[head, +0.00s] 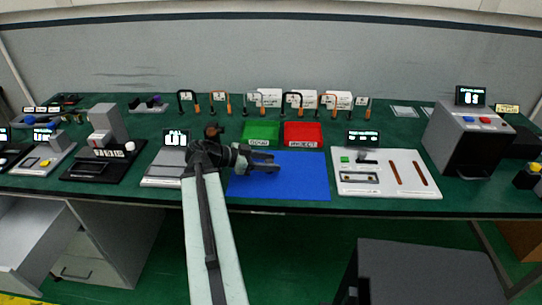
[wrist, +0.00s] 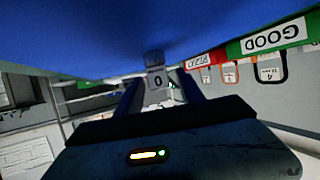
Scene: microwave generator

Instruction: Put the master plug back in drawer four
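My gripper (head: 272,163) reaches out low over the blue mat (head: 308,180) in the head view, its two fingers apart. In the wrist view, a small grey plug with a white tag marked 0 (wrist: 156,78) shows between the dark fingertips, its round end toward the blue mat. It may be the master plug. I see no clear contact between it and the fingers. I cannot make the plug out in the head view. A drawer (head: 35,245) stands pulled out under the bench at the lower left; I cannot read a number on it.
The green GOOD tray (head: 262,132) and red REJECT tray (head: 303,134) stand behind the mat. A white panel (head: 410,175) lies to the right and a grey device (head: 165,163) to the left. A dark seat-like block (head: 425,270) stands in front of the bench.

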